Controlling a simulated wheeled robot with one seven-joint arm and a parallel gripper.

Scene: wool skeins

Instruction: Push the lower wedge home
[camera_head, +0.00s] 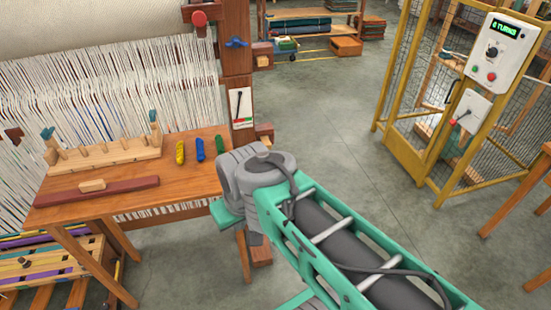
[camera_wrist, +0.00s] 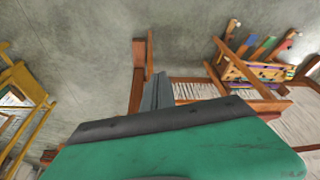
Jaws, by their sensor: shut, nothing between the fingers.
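The brown wooden loom post (camera_head: 236,70) stands left of centre in the head view. A small reddish-brown block (camera_head: 264,131) sticks out from its right side, just above my arm. I cannot tell whether this is the lower wedge or how far it is seated. Another block (camera_head: 262,50) sits higher beside the post. My arm's end hides much of the lower post. In the wrist view my gripper (camera_wrist: 158,92) shows as grey fingers, shut and empty, beside a brown wooden upright (camera_wrist: 136,90). I cannot tell whether they touch.
A wooden bench (camera_head: 190,182) with a pegged rack (camera_head: 105,155) and yellow, blue and green pieces stands left of my arm. A yellow mesh cage (camera_head: 405,150) with a control box (camera_head: 492,52) stands right. Grey floor between is clear.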

